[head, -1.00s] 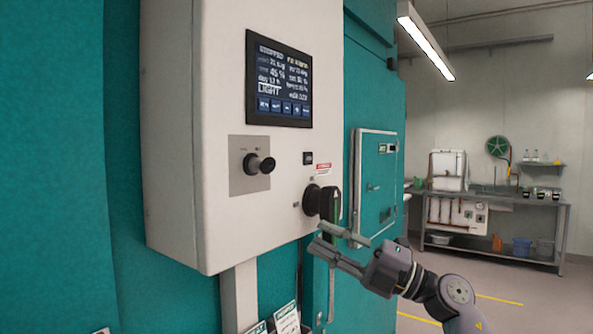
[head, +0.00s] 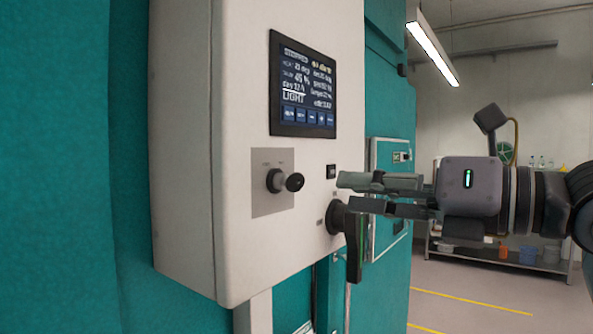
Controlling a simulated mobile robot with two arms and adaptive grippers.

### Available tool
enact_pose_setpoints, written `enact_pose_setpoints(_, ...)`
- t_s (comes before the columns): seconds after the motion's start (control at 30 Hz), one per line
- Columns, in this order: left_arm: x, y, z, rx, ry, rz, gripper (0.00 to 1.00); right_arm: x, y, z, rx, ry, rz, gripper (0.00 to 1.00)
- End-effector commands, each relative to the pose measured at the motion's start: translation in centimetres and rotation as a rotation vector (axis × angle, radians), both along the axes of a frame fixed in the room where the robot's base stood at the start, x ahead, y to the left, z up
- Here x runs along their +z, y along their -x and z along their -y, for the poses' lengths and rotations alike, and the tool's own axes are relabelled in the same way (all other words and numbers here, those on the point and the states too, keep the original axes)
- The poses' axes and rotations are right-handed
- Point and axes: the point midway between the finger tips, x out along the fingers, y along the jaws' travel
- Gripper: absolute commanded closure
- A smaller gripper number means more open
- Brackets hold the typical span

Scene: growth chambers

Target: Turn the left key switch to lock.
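The key switch (head: 275,180) sits on a square grey plate (head: 265,206) on the front of the white control box. Its black key (head: 295,182) sticks out toward the right; the small labels on the plate are too blurred to read. My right gripper (head: 349,192) reaches in from the right, its fingers pointing left toward the key. Its two fingers are apart, one above the other, with nothing seen between them. The fingertips are to the right of the key, not touching it. My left gripper is out of view.
A dark display (head: 303,85) is above the switch on the white control box (head: 185,150). A black rotary handle (head: 352,245) hangs just below my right gripper's fingers. A teal chamber wall (head: 60,170) is at left. A metal bench (head: 500,265) stands far behind.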

Motion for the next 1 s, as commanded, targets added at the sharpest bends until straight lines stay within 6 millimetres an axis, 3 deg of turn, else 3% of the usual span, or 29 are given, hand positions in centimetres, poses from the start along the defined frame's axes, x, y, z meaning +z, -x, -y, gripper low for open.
enact_pose_setpoints(0.2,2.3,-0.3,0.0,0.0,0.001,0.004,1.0,0.4,-2.8,-4.1,0.004,-0.001,-0.003,0.74)
enact_pose_setpoints(0.43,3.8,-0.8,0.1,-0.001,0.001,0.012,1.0,0.3,-5.2,-7.1,0.003,-0.003,-0.003,0.74)
enact_pose_setpoints(0.63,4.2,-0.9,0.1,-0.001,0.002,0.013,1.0,0.1,-6.0,-8.3,0.001,-0.001,-0.001,0.74)
enact_pose_setpoints(0.9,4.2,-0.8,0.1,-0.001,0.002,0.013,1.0,0.0,-6.1,-8.4,0.0,-0.002,0.0,0.74)
enact_pose_setpoints(1.0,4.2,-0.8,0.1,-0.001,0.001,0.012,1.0,0.0,-6.1,-8.4,-0.001,-0.001,0.0,0.8)
